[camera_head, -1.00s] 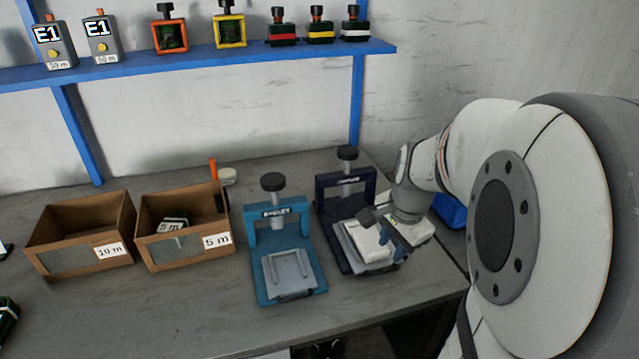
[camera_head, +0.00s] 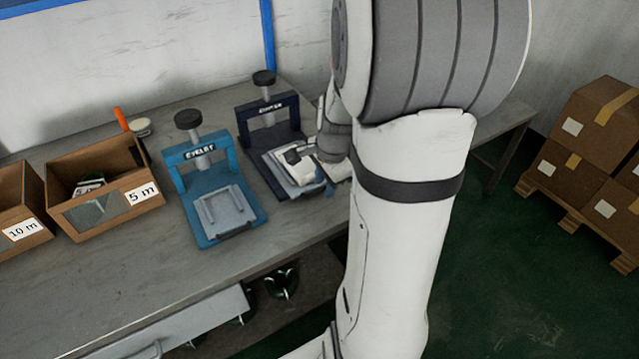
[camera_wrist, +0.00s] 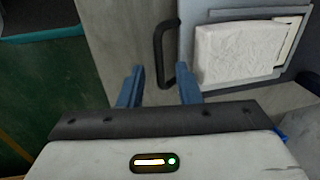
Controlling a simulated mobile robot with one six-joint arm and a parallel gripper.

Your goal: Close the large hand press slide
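The dark navy hand press (camera_head: 265,122) stands on the bench with its slide (camera_head: 318,188) out at the front. A white block lies on the slide; the wrist view shows this white block (camera_wrist: 240,52) on the grey plate (camera_wrist: 217,17). A black handle (camera_wrist: 163,55) sits at the plate's edge. My gripper (camera_wrist: 159,82) is open, its two blue fingers spread. The handle appears between the fingertips, closer to the right finger; I cannot tell whether they touch. In the head view my arm hides most of the gripper and the slide's front.
A teal press marked EYELET (camera_head: 180,160) stands left of the navy press. Bins marked 5 m (camera_head: 100,205) and 10 m (camera_head: 22,228) stand further left. Cardboard boxes (camera_head: 585,120) sit on a pallet at the right. The bench's front edge is close to the presses.

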